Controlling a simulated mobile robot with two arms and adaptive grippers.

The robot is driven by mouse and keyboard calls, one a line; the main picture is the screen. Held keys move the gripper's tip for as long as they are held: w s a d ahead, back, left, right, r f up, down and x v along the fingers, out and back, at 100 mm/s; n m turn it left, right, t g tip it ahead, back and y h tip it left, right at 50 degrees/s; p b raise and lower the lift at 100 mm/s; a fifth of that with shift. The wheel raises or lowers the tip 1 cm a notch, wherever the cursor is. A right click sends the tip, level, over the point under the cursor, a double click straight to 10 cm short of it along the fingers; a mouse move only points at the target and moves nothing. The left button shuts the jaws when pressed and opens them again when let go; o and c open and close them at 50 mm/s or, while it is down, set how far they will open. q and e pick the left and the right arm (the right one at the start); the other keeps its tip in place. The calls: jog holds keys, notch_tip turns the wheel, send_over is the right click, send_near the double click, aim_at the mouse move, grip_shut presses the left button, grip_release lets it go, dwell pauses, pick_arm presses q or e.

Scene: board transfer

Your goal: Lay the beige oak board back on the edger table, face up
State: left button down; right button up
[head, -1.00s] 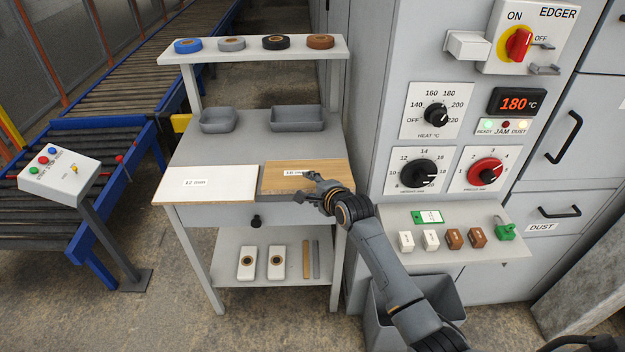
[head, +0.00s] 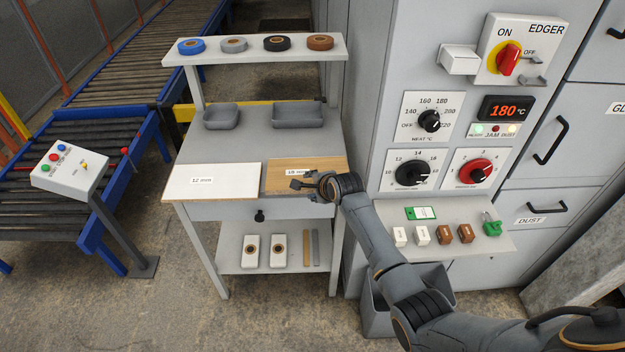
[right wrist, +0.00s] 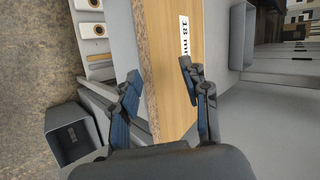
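The beige oak board (head: 329,177) lies flat on the edger table (head: 262,148), at its front right, beside a white board. Its wood-grain face and "18 mm" label point up; the gripper partly covers them in the head view. In the right wrist view the board (right wrist: 172,75) shows its label and a rough chipboard edge. My right gripper (head: 310,184) is at the board's front. Its fingers (right wrist: 158,84) are spread, one by the rough edge and one over the face side; I cannot tell if they touch it. My left gripper is not in view.
The white board (head: 212,182), labelled 12 mm, lies on the left. Grey trays (head: 298,115) stand behind, below a shelf (head: 262,48) with tape rolls. The edger machine (head: 385,60) stands close on the right. A grey bin (head: 375,312) is below, under my arm.

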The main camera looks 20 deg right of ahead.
jog(key=g+p, duration=0.1)
jog(key=p, duration=0.1)
jog(key=g+p, duration=0.2)
jog(key=shift+s+r+h, duration=0.2)
jog(key=shift+h, duration=0.1)
jog(key=s+p, duration=0.1)
jog(key=s+r+p, duration=0.1)
jog(key=p, duration=0.1)
jog(key=s+p, duration=0.1)
jog(key=p, duration=0.1)
jog(key=shift+d+r, duration=0.2)
jog(key=shift+d, duration=0.05)
